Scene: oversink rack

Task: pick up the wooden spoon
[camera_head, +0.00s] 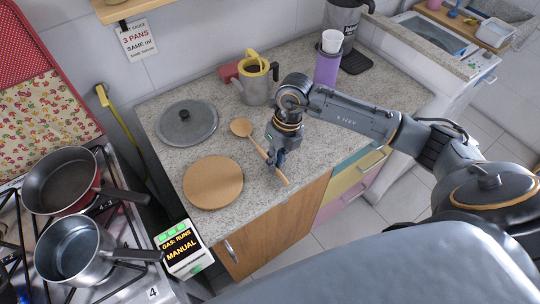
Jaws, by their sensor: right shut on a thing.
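The wooden spoon (241,128) lies slantwise over the speckled counter, its bowl toward the back left and its handle end toward the front edge. My right gripper (275,161) comes down over the middle of the handle and is shut on it. The fingers hide part of the handle. The handle end shows just past the gripper at the counter's front edge. I cannot tell whether the spoon is clear of the counter. My left gripper is not in view.
A round wooden board (213,183) and a grey lid (187,123) lie left of the spoon. A grey pot with a yellow handle (257,84) and a purple cup (327,68) stand behind. Two pans (62,180) (72,250) sit on the stove at left.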

